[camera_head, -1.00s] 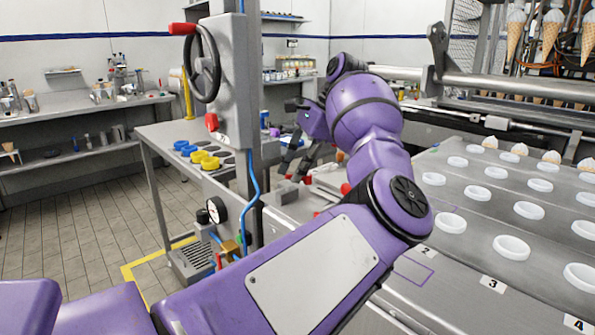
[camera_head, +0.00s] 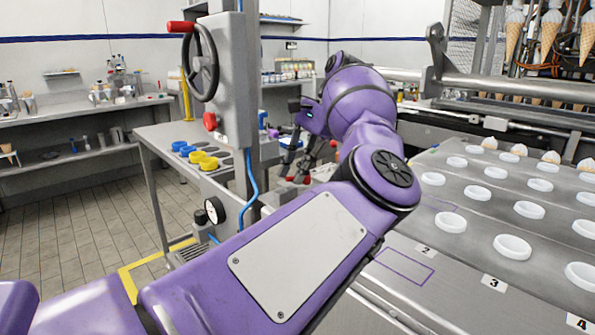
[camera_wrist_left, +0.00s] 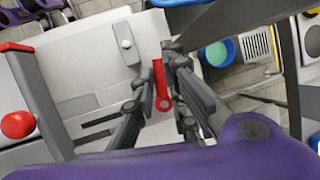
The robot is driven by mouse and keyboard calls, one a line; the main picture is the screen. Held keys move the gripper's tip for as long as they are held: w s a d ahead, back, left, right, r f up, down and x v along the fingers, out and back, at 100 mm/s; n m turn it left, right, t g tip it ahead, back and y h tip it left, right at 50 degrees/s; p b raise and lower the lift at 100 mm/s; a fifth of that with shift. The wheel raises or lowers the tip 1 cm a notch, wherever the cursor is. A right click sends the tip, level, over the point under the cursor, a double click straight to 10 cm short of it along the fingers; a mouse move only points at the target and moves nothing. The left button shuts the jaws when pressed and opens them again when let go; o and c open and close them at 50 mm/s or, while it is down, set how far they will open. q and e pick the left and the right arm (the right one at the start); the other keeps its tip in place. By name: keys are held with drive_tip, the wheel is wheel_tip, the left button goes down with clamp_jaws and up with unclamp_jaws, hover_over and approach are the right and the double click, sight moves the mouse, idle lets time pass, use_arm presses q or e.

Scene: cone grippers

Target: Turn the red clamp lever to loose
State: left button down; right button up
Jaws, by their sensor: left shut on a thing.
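The red clamp lever (camera_wrist_left: 160,84) shows in the left wrist view as a flat bar with a round hub at its lower end. It stands between the two dark fingers of my left gripper (camera_wrist_left: 159,72), which is shut on it. In the head view, my left gripper (camera_head: 298,166) points down at the machine beyond the purple forearm. Small red parts show at its fingertips there, but the lever's full shape and angle are hidden. My right gripper is in neither view.
A grey column with a handwheel (camera_head: 202,62) stands left of the gripper. A red ball knob (camera_wrist_left: 18,125) is at the left of the wrist view. A table with blue and yellow rings (camera_head: 203,160) is behind. White round holders (camera_head: 512,246) fill the right-hand bed.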

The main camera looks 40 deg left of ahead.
use_arm(q)
drive_tip(key=shift+d+f, duration=0.2)
drive_tip(key=shift+d, duration=0.1)
idle(0.5)
drive_tip(key=c, duration=1.8)
unclamp_jaws()
drive_tip(key=shift+d+r, duration=0.1)
drive_tip(key=shift+r, duration=0.05)
drive_tip(key=shift+r, duration=0.1)
drive_tip(key=shift+v, duration=3.65)
